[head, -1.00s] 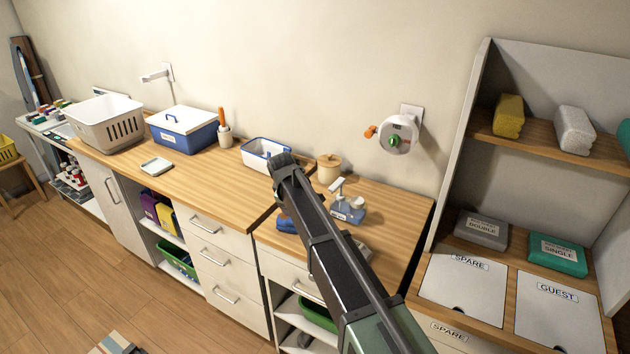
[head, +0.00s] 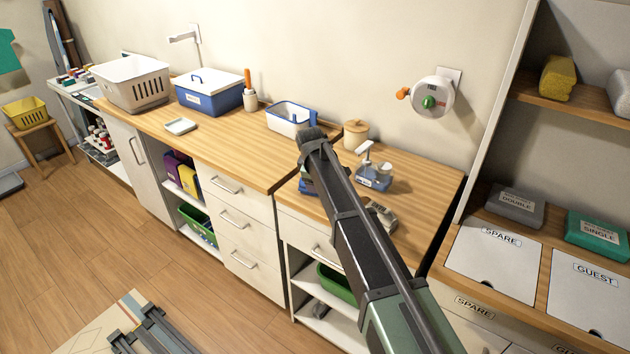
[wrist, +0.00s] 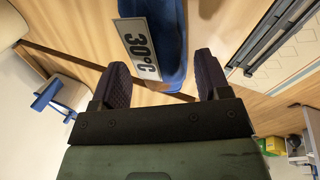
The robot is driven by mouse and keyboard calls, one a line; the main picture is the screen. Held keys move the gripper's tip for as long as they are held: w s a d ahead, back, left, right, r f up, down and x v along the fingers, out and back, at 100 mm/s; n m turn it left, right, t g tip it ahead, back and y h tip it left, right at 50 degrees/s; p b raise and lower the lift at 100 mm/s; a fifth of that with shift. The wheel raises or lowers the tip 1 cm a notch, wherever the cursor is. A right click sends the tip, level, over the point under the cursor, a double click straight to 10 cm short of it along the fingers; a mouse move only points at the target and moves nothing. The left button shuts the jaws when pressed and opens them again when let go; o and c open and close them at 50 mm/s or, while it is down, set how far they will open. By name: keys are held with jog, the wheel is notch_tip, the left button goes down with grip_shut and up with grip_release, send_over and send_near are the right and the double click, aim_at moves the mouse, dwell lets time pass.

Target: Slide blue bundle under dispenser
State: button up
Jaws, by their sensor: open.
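The blue bundle with a white "30°C" label (wrist: 174,30) lies on the wooden counter in the wrist view. Its near end is in the gap between the fingers of my gripper (wrist: 161,72), which is open.
A small grey item (head: 381,216) lies near the counter's front edge, right of my arm. A lidded wooden jar (head: 355,134) and a white-and-blue bin (head: 291,118) stand behind. The counter below the wall dispenser looks clear. A shelf unit (head: 490,130) borders the right.

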jog(key=b+x, duration=0.2)
jog(key=x, duration=0.2)
jog(key=shift+s, duration=0.1)
jog(key=shift+r, duration=0.15)
